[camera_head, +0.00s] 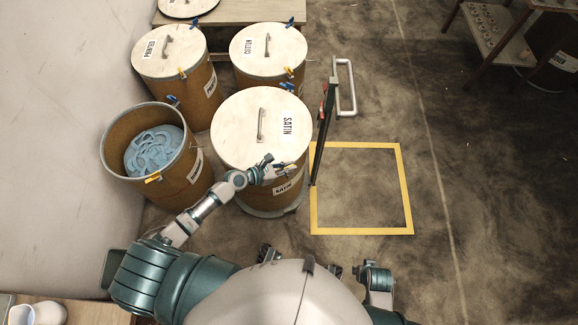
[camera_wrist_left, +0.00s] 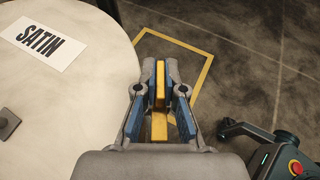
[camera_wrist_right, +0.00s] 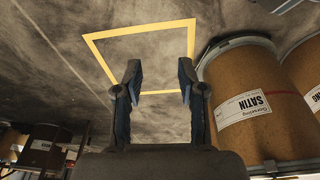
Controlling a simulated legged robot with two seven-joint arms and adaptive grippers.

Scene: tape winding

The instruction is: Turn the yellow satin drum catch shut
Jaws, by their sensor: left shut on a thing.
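My left gripper (camera_head: 286,171) is at the lid's right front rim. In the left wrist view its blue-padded fingers (camera_wrist_left: 160,95) are shut on the yellow catch (camera_wrist_left: 159,124), which stands between them beside the lid edge. In the head view the gripper largely hides the catch. My right gripper (camera_wrist_right: 160,80) is open and empty, with the drum to its right in its wrist view.
An open drum with blue material (camera_head: 154,152) stands to the left. Lidded drums labelled PRINTED (camera_head: 168,50) and COTTON (camera_head: 268,47) stand behind. A dark upright cart with a metal handle (camera_head: 348,88) stands close to the right. The yellow floor square (camera_head: 404,190) is empty.

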